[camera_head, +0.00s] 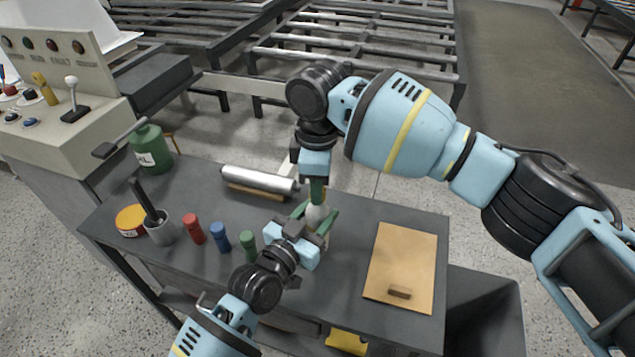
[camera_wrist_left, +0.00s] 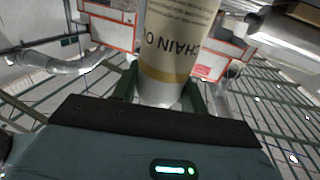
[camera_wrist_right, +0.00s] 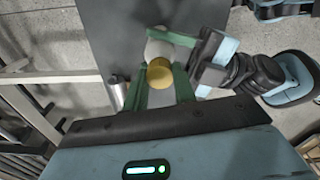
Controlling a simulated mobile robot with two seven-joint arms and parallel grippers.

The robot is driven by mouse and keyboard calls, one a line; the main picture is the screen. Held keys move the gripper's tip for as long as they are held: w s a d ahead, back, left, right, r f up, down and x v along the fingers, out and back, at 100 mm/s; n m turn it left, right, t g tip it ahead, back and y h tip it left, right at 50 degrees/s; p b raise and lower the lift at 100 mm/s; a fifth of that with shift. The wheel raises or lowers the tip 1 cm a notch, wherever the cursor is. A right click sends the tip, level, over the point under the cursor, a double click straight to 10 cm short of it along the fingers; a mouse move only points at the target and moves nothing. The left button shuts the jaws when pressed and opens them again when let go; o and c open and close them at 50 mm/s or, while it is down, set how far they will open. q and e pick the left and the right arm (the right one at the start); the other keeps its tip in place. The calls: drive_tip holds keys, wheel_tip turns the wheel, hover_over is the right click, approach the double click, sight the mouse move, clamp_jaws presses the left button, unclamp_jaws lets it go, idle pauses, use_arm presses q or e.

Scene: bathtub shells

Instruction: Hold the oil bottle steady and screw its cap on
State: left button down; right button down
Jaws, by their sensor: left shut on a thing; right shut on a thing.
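The pale oil bottle (camera_head: 318,214) stands upright at the middle of the dark bench. My left gripper (camera_head: 315,222) is shut around its body from the front. In the left wrist view the bottle's cream label (camera_wrist_left: 181,40) with dark print rises between the green fingers. My right gripper (camera_head: 317,188) points straight down over the bottle's top, its fingers shut on the gold cap (camera_wrist_right: 160,74). The bottle's light shoulder (camera_wrist_right: 158,49) shows beside the cap in the right wrist view. The cap is hidden in the head view, and I cannot tell how far it is seated.
A metal roller (camera_head: 260,180) lies behind the bottle. A clipboard-like tan board (camera_head: 401,262) lies to the right. Red (camera_head: 194,230), blue (camera_head: 221,238) and green (camera_head: 247,246) cylinders stand left, near a grey cup (camera_head: 161,230) and green oil can (camera_head: 151,149).

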drive_tip(key=shift+m, duration=0.8)
drive_tip(key=c, duration=1.1)
unclamp_jaws()
drive_tip(key=shift+r, duration=0.1)
drive_tip(key=shift+r, duration=2.15)
drive_tip(key=shift+c, duration=0.5)
wheel_tip(320, 180, up, 3)
drive_tip(key=m, duration=0.5)
drive_tip(key=shift+r, duration=0.2)
